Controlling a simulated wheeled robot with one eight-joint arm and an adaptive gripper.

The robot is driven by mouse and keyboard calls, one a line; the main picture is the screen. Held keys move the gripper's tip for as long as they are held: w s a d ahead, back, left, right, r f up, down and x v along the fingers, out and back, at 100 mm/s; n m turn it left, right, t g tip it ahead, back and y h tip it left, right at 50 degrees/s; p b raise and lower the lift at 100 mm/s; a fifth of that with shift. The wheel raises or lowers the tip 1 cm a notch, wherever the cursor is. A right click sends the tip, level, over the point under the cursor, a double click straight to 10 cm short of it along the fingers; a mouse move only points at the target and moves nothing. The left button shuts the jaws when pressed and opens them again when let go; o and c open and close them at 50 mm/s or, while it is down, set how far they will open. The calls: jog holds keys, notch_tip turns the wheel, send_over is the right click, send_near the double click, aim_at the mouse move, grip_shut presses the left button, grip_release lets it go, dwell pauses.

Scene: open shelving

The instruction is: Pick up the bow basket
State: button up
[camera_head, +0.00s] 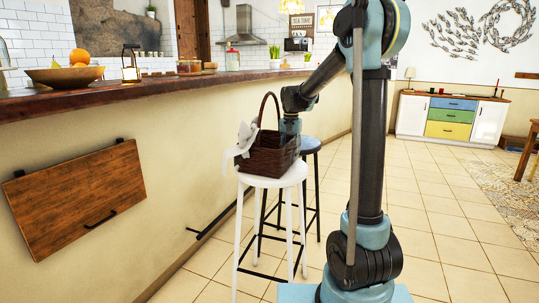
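The bow basket (269,156) is dark brown wicker with a tall arched handle. A white bow is on its left side. It stands upright on the round white seat of a stool (262,181). My gripper (290,133) reaches down at the right side of the basket, by its rim. The fingertips are hidden, so I cannot tell whether they touch the basket or are open or shut.
The counter (130,87) runs along the left, with a fruit bowl (65,76) and a lantern (130,64). A folded wooden panel (77,195) is on its wall. Tiled floor is open at right.

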grip_shut()
jog(key=shift+r, duration=0.1)
